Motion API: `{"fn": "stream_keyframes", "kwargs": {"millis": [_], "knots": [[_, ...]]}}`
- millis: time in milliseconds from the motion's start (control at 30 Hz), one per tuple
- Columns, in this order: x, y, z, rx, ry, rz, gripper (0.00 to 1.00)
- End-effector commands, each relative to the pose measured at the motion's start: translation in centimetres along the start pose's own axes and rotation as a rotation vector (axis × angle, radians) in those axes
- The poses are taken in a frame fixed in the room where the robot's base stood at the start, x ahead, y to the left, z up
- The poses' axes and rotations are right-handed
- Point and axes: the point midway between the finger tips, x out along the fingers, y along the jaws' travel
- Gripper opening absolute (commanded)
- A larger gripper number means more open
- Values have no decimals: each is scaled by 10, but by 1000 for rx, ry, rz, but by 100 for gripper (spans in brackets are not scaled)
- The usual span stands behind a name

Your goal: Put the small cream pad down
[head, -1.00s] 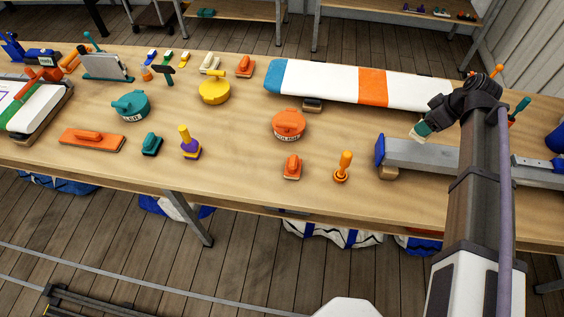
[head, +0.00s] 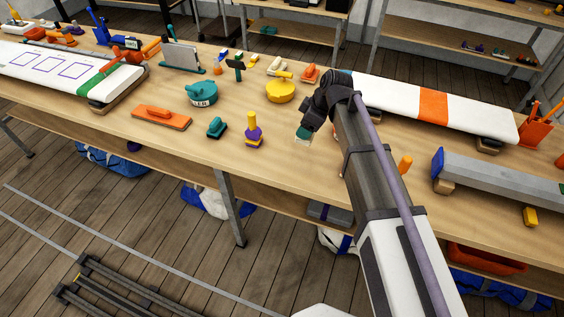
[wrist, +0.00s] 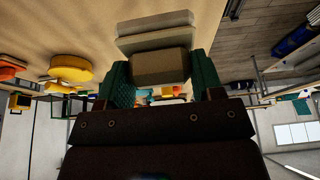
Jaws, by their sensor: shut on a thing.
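The small cream pad (wrist: 160,67) is between the two green fingers of my gripper (wrist: 160,76) in the wrist view. It shows a tan block with paler layers beyond it. In the head view my gripper (head: 305,130) is shut on the pad and points down over the bench. Only a small pale edge of the pad (head: 302,143) shows below the fingers there. The pad looks held above the wood, but the exact gap cannot be told.
A purple-and-yellow tool (head: 253,130) and a small teal block (head: 216,127) stand left of my gripper. A yellow round tin (head: 281,90) is behind. The striped white board (head: 400,95) lies right, beyond my arm. Bare bench (head: 285,160) lies in front.

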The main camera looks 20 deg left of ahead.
Motion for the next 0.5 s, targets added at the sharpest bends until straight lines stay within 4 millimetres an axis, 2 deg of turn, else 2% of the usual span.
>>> {"fn": "stream_keyframes", "kwargs": {"millis": [67, 300, 500], "knots": [[8, 0, 3, 1, 0, 0, 42], [60, 0, 25, 0, 0, 0, 42], [64, 0, 26, 0, 0, -1, 42]]}}
